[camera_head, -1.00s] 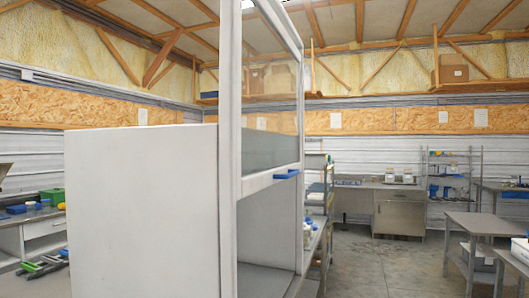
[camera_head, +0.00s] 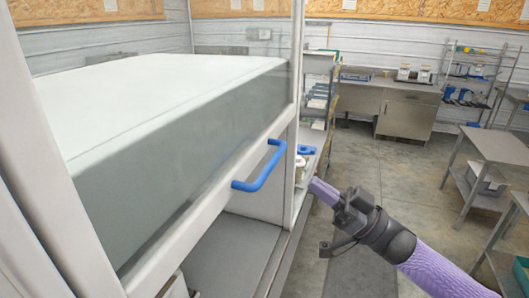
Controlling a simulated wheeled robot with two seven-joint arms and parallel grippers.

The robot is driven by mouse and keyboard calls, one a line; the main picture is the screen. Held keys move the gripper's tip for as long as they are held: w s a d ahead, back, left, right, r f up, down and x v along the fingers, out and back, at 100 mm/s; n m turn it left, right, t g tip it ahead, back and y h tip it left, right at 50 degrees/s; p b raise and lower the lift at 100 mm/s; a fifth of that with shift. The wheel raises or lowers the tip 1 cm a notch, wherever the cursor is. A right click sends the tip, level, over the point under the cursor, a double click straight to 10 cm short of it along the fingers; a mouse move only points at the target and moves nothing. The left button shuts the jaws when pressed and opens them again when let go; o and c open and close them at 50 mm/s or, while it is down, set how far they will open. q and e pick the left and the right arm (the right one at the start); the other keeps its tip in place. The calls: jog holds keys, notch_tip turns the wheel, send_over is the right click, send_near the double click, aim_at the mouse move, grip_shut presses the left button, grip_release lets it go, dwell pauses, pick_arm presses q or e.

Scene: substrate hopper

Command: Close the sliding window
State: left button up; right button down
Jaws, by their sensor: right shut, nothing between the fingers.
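The sliding window is a glass pane (camera_head: 195,165) in a white sash frame (camera_head: 215,208) on the front of a white cabinet. A blue bar handle (camera_head: 268,172) sticks out from the sash's lower rail. The sash is raised, and an open gap beneath it shows the grey cabinet floor (camera_head: 228,255). My right gripper (camera_head: 316,186) comes in from the lower right, pointing up and left. It is shut and empty, to the right of the handle and apart from it in the picture. My left gripper is not in view.
A white post (camera_head: 298,65) edges the opening on the right. Behind it stand a shelf rack (camera_head: 318,95) and blue and white items (camera_head: 306,151). Grey tables (camera_head: 500,150) stand at the right. Bare concrete floor (camera_head: 395,160) lies between.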

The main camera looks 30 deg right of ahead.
jog(key=s+r+p+x, duration=0.1)
jog(key=p+x, duration=0.2)
jog(key=x, duration=0.6)
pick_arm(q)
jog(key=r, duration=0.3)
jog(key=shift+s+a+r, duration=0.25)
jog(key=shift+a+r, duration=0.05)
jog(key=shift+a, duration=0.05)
pick_arm(e)
jog(key=f, duration=0.3)
jog(key=w+a+f, duration=0.1)
jog(key=shift+w+f, duration=0.1)
jog(key=shift+f, duration=0.3)
jog(key=shift+f, duration=0.1)
